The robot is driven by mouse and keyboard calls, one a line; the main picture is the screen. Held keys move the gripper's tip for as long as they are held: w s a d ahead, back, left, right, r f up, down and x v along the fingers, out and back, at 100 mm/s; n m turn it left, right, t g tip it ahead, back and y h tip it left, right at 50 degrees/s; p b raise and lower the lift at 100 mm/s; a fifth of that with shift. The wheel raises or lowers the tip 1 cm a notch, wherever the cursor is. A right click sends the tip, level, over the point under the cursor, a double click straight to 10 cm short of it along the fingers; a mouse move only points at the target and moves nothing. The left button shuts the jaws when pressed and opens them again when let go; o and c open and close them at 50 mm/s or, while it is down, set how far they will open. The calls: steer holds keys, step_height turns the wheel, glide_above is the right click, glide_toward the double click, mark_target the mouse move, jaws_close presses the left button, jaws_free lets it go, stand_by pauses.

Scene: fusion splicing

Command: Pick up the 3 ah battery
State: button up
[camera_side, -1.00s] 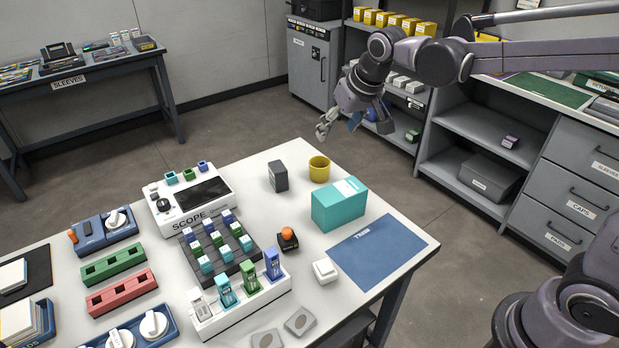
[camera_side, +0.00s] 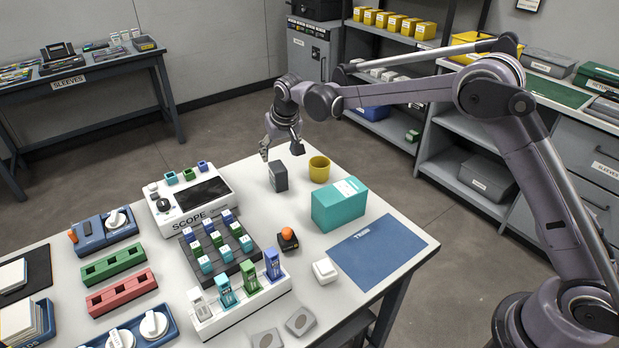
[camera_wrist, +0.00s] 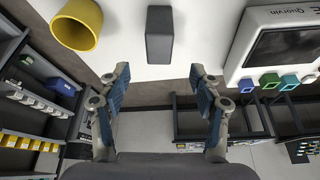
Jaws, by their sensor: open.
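A dark grey upright block (camera_side: 278,177), which looks like the battery, stands on the white table near its back edge, with no label I can read. It also shows in the wrist view (camera_wrist: 159,35), at the top centre. My gripper (camera_side: 281,152) is above and behind the block in the side view, pointing down. In the wrist view my gripper (camera_wrist: 160,76) is open and empty, its two blue-padded fingers spread. The block lies beyond the fingertips, lined up with the gap between them.
A yellow cup (camera_side: 319,169) stands close to the right of the block, with a teal box (camera_side: 339,204) in front of it. The SCOPE unit (camera_side: 188,199) is to the left. An orange-topped button (camera_side: 288,238) is nearer.

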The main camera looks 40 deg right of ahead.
mark_target(278, 166)
steer(key=shift+x, duration=4.2)
steer(key=shift+s, duration=0.1)
jaws_close()
